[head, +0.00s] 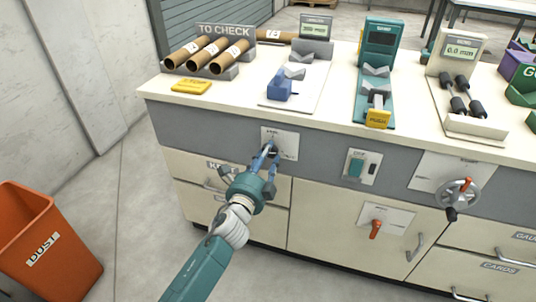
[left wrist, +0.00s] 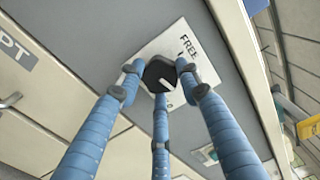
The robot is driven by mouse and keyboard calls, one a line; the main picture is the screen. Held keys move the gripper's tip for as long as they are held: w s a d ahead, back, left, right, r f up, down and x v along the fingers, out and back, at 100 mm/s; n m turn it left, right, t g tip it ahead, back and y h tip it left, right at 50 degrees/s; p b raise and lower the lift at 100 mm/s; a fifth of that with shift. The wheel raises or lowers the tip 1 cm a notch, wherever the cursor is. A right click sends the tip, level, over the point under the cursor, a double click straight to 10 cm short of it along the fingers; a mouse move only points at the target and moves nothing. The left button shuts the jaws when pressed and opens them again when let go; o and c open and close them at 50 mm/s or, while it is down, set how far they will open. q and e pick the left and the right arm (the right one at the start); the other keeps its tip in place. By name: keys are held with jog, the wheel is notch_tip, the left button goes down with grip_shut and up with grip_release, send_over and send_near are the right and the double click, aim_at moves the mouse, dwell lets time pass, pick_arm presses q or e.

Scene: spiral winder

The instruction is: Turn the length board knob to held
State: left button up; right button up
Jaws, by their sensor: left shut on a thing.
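The length board knob (left wrist: 161,72) is black with a white pointer line. It sits on a white plate (left wrist: 204,62) lettered "FREE"; other lettering is hidden behind the fingers. In the head view the plate (head: 289,145) is on the grey front panel, above the drawers. My left gripper (head: 270,152) reaches up to the plate, its blue fingers shut around the knob. The left wrist view shows three fingers (left wrist: 163,88) closed about the knob. The pointer is tilted relative to the lettering; which mark it meets cannot be told. My right gripper is out of view.
Cardboard tubes (head: 232,56) lie on a "TO CHECK" rack on the worktop. An orange "DUST" bin (head: 45,245) stands left on open floor.

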pick_arm(q)
jog(key=shift+w+a+r+m+p, duration=0.15)
jog(key=shift+m+p, duration=0.1)
jog(key=shift+m, duration=1.1)
jog(key=shift+a+r+m+p, duration=0.1)
jog(key=shift+m+p, duration=0.2)
jog(key=shift+m, duration=1.1)
jog(key=shift+w+a+r+m+p, duration=0.15)
jog(key=shift+m+p, duration=0.1)
jog(key=shift+m, duration=1.1)
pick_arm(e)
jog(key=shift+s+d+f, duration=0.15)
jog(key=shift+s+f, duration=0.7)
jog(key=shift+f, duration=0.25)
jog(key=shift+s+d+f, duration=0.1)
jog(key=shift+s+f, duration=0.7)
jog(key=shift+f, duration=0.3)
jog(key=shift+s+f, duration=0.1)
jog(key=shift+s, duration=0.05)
pick_arm(q)
jog(key=o, duration=1.1)
jog(key=shift+o, duration=0.2)
jog(key=shift+s, duration=0.15)
jog(key=shift+f, duration=0.1)
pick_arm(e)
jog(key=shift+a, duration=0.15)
